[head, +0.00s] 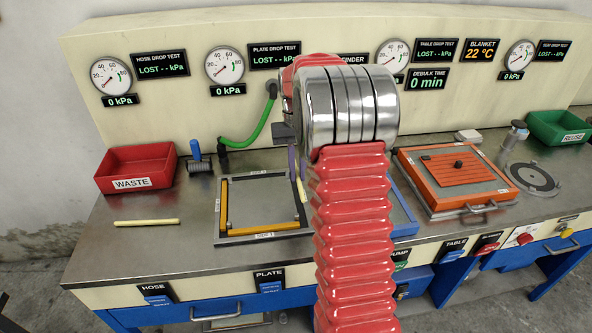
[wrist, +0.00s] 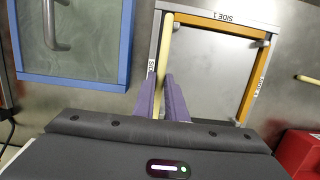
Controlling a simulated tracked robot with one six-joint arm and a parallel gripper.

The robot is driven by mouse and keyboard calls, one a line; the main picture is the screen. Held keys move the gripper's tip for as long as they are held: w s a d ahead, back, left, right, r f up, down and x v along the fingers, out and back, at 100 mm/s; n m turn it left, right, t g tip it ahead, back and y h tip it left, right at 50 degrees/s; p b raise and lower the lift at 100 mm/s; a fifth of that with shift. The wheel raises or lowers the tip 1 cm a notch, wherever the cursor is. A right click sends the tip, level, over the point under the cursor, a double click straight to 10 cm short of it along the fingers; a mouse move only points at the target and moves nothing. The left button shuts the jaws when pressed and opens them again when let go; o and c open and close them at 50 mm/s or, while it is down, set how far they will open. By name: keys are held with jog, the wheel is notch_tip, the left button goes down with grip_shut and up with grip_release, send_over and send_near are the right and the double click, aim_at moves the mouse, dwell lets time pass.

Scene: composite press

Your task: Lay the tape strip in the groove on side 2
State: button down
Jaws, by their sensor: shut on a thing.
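My gripper (wrist: 160,79), with purple fingers, is shut on a pale cream tape strip (wrist: 165,45). In the head view, my gripper (head: 297,170) is partly hidden behind my red arm, and a bit of the strip (head: 301,191) shows at the plate's right edge. The square plate (head: 232,239) lies flat on the bench. In the wrist view, the held strip runs along the plate's left border, beside the partly covered side 2 label (wrist: 151,66). I cannot tell whether it touches the groove. Orange strips lie along side 1 (wrist: 212,24) and the adjoining right border (wrist: 249,92).
Another pale strip (head: 146,222) lies on the bench left of the plate. A red waste bin (head: 137,168) and a small roller (head: 199,165) stand behind it. A blue-framed panel with a handle (wrist: 72,84) lies beside side 2. An orange lid (head: 457,175) sits farther right.

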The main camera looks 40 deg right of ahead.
aim_at(297, 199)
jog(key=shift+f, duration=3.05)
jog(key=shift+f, duration=0.2)
jog(key=c, duration=1.7)
grip_release()
jog(key=shift+a, duration=0.1)
jog(key=r, duration=0.4)
jog(key=w+r, duration=0.1)
jog(key=r, duration=0.4)
jog(key=w+d+r, duration=0.1)
jog(key=r, duration=0.3)
jog(key=shift+d+r, duration=0.1)
jog(key=shift+r, duration=0.2)
jog(key=shift+w, duration=0.1)
